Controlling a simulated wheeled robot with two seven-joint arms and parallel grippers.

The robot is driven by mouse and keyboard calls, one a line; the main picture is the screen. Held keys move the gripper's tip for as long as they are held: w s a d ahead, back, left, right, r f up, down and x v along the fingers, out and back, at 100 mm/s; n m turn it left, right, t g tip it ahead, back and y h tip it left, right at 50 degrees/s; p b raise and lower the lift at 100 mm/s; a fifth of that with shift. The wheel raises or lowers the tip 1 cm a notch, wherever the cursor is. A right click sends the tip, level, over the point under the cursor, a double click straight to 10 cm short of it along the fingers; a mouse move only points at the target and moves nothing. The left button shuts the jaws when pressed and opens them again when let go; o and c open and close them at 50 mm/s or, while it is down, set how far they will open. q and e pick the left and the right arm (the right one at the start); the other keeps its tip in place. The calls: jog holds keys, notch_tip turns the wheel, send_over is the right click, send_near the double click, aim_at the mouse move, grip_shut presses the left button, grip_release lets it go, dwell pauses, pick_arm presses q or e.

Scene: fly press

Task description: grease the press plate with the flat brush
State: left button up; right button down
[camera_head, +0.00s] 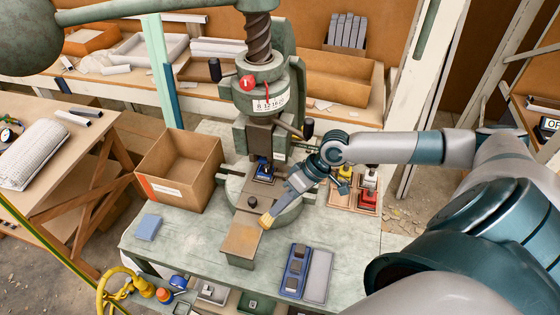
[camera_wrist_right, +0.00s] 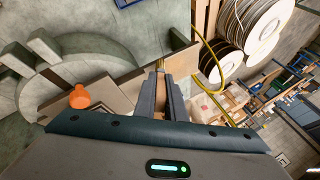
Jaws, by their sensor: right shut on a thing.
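My right gripper (camera_head: 299,182) is shut on the flat brush, whose pale yellow bristles (camera_head: 267,220) point down and to the left in the head view. In the right wrist view the gripper (camera_wrist_right: 160,88) points away with the brush (camera_wrist_right: 160,65) between its fingers; most of the handle is hidden. My left gripper is not in view.
The green fly press (camera_head: 262,75) with its screw stands behind the brush. An open cardboard box (camera_head: 180,165) stands left, a blue block (camera_head: 147,227) in front of it. A blue tray (camera_head: 295,270) lies front right. Red and yellow items (camera_head: 367,196) stand right of the bed.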

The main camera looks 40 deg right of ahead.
jog(key=shift+a, duration=0.1)
jog(key=shift+w+a, duration=0.75)
jog(key=shift+w, duration=0.3)
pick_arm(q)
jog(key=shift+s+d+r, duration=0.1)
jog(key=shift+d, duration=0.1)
pick_arm(e)
jog(key=shift+w+r, duration=0.1)
jog(key=shift+r, duration=0.05)
